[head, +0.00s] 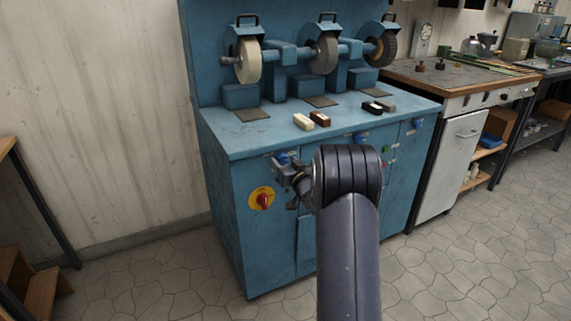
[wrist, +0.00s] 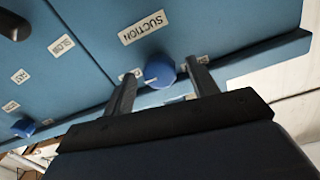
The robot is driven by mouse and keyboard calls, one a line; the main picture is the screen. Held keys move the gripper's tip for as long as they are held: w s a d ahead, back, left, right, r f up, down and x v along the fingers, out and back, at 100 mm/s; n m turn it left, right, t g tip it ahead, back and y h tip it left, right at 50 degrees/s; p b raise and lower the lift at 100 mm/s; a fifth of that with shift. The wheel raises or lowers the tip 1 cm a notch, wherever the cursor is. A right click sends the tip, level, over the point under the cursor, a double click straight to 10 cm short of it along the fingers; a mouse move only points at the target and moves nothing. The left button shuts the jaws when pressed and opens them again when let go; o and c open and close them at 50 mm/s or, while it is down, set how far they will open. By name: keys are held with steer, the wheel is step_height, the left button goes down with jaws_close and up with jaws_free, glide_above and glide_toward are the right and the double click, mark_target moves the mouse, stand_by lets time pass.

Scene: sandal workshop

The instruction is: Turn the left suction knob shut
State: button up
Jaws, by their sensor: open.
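A blue suction knob (wrist: 159,72) with a pale pointer line sits on the blue cabinet front, just below a white "SUCTION" label (wrist: 143,27) in the wrist view. My gripper (wrist: 160,75) is open, with one finger on each side of this knob and a gap showing. I cannot tell whether a finger touches it. In the head view my gripper (head: 283,172) is at the upper left of the cabinet front, and a bit of the blue knob (head: 282,158) shows by it. Small labels beside the knob are partly hidden by the fingers.
Other blue knobs (head: 360,138) and (head: 418,124) line the cabinet front to the right. A red switch on a yellow plate (head: 262,199) is below left of my gripper. Grinding wheels (head: 247,61) and blocks (head: 304,122) stand on the cabinet (head: 236,150).

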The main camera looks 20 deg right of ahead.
steer(key=shift+c, duration=0.5)
steer(key=c, duration=0.9)
steer(key=shift+f+n+b, duration=0.1)
steer(key=shift+n+b, duration=0.2)
steer(key=shift+b, duration=0.15)
steer(key=n+b, duration=0.2)
steer(key=b, duration=0.1)
steer(key=shift+f+n, duration=0.15)
steer(key=shift+n, duration=0.15)
steer(key=n+b, duration=0.5)
steer(key=shift+n, duration=0.3)
steer(key=n+b, duration=0.4)
steer(key=n, duration=0.1)
steer(key=shift+n, duration=0.3)
steer(key=shift+n+y+b, duration=0.3)
steer(key=shift+n+b, duration=0.85)
steer(key=shift+n, duration=0.75)
steer(key=shift+r, duration=0.2)
